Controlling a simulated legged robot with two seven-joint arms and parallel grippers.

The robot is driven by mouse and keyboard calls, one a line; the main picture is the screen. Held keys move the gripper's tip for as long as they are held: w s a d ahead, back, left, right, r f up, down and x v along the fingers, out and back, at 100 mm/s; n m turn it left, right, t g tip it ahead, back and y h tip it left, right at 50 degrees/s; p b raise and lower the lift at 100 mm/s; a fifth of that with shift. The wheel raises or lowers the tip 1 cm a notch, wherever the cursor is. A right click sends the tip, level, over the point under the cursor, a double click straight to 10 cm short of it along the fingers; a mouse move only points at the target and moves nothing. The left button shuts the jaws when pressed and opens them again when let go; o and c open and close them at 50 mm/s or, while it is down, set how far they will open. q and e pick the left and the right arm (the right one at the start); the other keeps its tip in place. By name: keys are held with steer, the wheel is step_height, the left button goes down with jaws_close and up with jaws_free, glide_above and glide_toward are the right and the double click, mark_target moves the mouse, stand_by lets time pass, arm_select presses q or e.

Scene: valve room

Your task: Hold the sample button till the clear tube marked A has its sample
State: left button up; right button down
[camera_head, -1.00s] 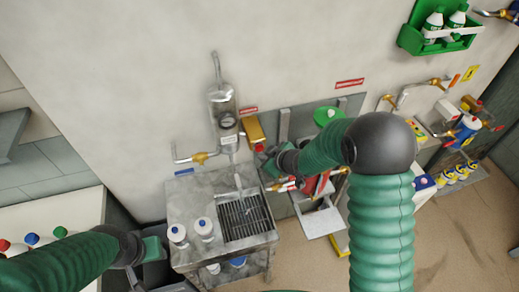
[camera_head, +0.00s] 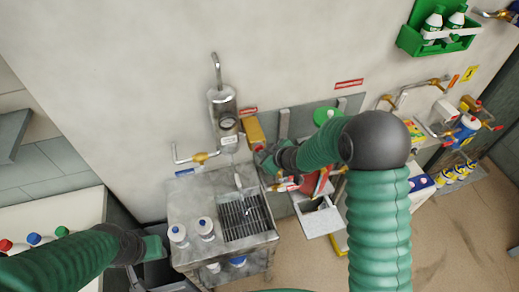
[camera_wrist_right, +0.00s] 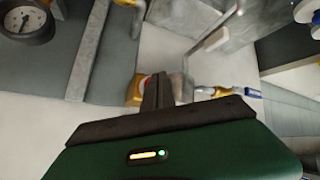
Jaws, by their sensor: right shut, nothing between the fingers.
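My right gripper (camera_head: 262,157) is just below this box, with the arm hiding part of the area. In the right wrist view its fingers (camera_wrist_right: 158,88) are shut and empty, in front of a yellow part with a red spot (camera_wrist_right: 134,92); whether they touch it I cannot tell. My left gripper (camera_head: 160,248) is low at the left, its fingers unclear.
A steel sink table (camera_head: 185,200) with a drain grate stands under the tube, with white bottles (camera_head: 178,234) on it. Pipes and valves (camera_head: 200,158) run along the wall. A green bottle rack (camera_head: 440,40) hangs at upper right.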

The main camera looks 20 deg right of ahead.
steer(key=shift+w, duration=0.35)
steer(key=shift+s, duration=0.1)
stand_by(1.6)
steer(key=shift+s, duration=0.9)
steer(key=shift+s, duration=0.1)
steer(key=s+b, duration=0.1)
steer(key=s, duration=0.3)
steer(key=shift+s+b, duration=0.3)
steer(key=shift+s, duration=0.1)
